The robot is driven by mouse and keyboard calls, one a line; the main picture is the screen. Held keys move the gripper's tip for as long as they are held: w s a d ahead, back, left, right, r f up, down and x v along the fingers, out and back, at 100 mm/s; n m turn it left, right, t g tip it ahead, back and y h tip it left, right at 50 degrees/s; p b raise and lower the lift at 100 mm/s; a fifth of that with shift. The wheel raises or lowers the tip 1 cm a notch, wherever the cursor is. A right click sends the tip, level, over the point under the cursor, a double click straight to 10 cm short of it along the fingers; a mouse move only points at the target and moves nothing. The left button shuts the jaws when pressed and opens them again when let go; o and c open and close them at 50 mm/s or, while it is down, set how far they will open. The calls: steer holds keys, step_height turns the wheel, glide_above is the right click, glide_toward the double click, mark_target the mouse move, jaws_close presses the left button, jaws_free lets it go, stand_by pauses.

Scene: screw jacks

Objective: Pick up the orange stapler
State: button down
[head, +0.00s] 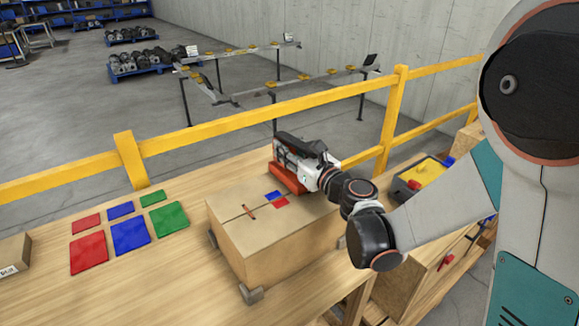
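An orange-red object (284,178), which looks like the orange stapler, lies at the far edge of the cardboard box (258,252), largely hidden under my gripper. My gripper (287,148) reaches in from the right, right above and against this object in the picture. Its fingertips point away from the camera and I cannot make out whether they are open or shut on it. The box stands closed on the wooden table (170,285).
Red, blue and green flat squares (130,236) lie on the table at left, with a small brown box (14,254) at the left edge. A yellow railing (240,119) runs behind the table. A grey and yellow case (422,178) sits at right.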

steer(key=shift+r, duration=0.15)
step_height(320, 180, up, 20)
steer(key=p, duration=0.7)
steer(key=shift+f, duration=0.2)
